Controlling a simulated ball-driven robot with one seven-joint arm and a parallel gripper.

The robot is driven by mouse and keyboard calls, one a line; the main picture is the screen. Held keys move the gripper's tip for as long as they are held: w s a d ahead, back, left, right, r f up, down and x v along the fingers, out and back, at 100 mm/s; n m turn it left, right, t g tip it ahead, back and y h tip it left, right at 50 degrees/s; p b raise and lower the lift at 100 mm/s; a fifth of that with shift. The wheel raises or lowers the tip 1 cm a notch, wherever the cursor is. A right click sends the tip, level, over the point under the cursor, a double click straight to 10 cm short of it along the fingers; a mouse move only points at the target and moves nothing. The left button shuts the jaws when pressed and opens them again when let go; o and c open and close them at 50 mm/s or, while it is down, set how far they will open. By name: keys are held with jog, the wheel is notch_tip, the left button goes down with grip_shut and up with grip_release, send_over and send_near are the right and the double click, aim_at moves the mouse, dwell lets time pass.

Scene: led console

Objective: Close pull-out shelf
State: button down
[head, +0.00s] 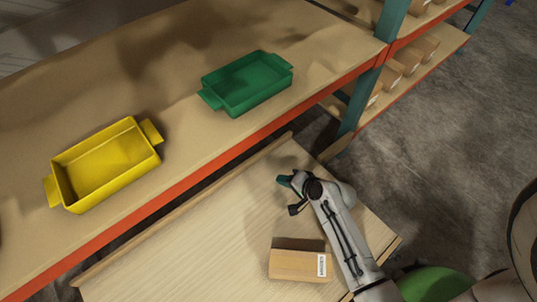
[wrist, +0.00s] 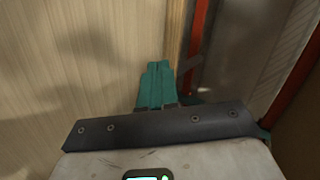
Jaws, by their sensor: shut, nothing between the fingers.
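The pull-out shelf (head: 190,235) is a light wooden board with a raised rim, sticking out below the fixed shelf's red front edge. My gripper (head: 284,180) is over the right part of this board in the head view, close to its surface. In the wrist view, my teal fingers (wrist: 157,85) are together with nothing between them. The board (wrist: 75,60) fills the left of that view, with its edge strip (wrist: 175,45) just beyond the fingertips. I cannot tell whether the fingers touch the board.
A cardboard box (head: 298,265) with a label lies on the board near my arm. A yellow bin (head: 105,165) and a green bin (head: 247,85) stand on the fixed shelf (head: 150,60) above. A teal rack post (head: 360,95) rises at the right. Concrete floor (head: 460,140) is open at right.

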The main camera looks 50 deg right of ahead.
jog(key=d+m, duration=0.1)
jog(key=d+m+h, duration=0.1)
jog(key=d, duration=0.1)
jog(key=d+f+m+t+h, duration=0.1)
jog(key=shift+s+d+m, duration=0.1)
jog(key=shift+d+m, duration=0.05)
jog(key=shift+m, duration=0.25)
jog(key=shift+w+d+f, duration=0.1)
jog(key=shift+w+f, duration=0.05)
jog(key=shift+w, duration=0.05)
jog(key=b, duration=0.5)
send_near(263, 154)
jog(key=f, duration=0.1)
jog(key=w+f, duration=0.1)
jog(key=f, duration=0.1)
jog(key=shift+f, duration=0.1)
jog(key=w, duration=0.3)
jog(key=shift+w+d, duration=0.2)
jog(key=shift+d, duration=0.2)
jog(key=shift+w+d+b, duration=0.1)
jog(key=shift+w+b, duration=0.25)
jog(key=shift+w, duration=0.15)
